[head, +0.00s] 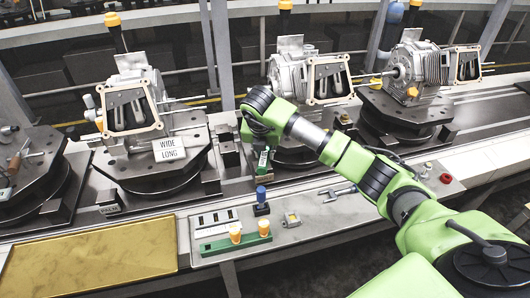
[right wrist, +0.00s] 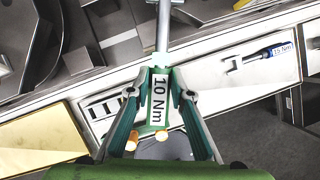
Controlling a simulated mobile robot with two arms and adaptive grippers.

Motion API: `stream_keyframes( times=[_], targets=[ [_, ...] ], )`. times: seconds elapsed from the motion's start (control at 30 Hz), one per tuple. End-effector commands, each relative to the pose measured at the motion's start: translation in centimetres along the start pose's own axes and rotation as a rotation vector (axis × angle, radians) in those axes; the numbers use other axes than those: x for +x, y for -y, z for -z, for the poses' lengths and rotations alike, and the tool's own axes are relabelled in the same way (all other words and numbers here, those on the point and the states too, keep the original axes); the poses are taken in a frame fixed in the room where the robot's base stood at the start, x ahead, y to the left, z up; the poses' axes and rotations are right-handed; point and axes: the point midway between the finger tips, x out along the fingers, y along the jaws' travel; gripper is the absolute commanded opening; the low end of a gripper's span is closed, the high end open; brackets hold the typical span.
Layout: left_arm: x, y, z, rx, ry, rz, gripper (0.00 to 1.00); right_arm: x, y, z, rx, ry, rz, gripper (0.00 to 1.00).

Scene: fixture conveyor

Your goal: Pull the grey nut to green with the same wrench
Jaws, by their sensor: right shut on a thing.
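My right gripper (head: 260,140) is shut on a green-handled wrench (head: 262,162) in front of the middle fixtures. In the right wrist view the gripper (right wrist: 160,88) clasps the wrench's green handle (right wrist: 160,110), labelled "10 Nm", between its two fingers. Its metal shaft (right wrist: 162,35) runs up out of that picture. I cannot make out a grey nut or a green mark, and the wrench's working end is not visible. My left gripper is not in view.
A "WIDE LONG" sign (head: 168,150) stands before the left motor housing (head: 130,100). More housings (head: 405,70) line the conveyor. A gold mat (head: 90,258) is bare.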

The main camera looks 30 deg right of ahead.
Motion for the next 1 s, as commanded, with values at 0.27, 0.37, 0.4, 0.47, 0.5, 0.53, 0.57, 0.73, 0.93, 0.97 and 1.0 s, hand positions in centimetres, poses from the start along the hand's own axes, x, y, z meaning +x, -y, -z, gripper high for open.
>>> stream_keyframes(
  times=[0.27, 0.37, 0.4, 0.47, 0.5, 0.53, 0.57, 0.73, 0.93, 0.97, 1.0],
  targets=[
    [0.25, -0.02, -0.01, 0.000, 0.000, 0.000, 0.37, 0.08, 0.43, 0.08, -0.035, -0.001, -0.014, 0.00],
    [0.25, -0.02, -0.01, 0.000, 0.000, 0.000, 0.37, 0.09, 0.43, 0.07, -0.035, -0.001, -0.013, 0.00],
    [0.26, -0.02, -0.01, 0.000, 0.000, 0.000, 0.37, 0.09, 0.44, 0.07, -0.035, -0.001, -0.013, 0.00],
    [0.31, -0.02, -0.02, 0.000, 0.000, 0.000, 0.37, 0.12, 0.51, 0.07, -0.038, 0.000, -0.014, 0.00],
    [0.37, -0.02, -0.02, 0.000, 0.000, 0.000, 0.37, 0.15, 0.60, 0.06, -0.042, 0.000, -0.016, 0.00],
    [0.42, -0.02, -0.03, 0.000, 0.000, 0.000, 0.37, 0.16, 0.68, 0.05, -0.046, 0.000, -0.017, 0.00],
    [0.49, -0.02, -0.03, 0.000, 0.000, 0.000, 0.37, 0.18, 0.77, 0.05, -0.051, 0.000, -0.020, 0.00],
    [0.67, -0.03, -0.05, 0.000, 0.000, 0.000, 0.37, 0.13, 1.05, 0.03, -0.075, 0.000, -0.031, 0.00],
    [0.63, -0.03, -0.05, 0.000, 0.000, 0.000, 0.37, 0.10, 1.06, 0.03, -0.076, 0.000, -0.031, 0.00],
    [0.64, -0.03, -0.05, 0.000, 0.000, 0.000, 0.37, 0.10, 1.07, 0.03, -0.076, 0.000, -0.031, 0.00],
    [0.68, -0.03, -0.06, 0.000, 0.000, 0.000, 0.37, 0.12, 1.12, 0.02, -0.077, 0.000, -0.031, 0.00]
  ],
)
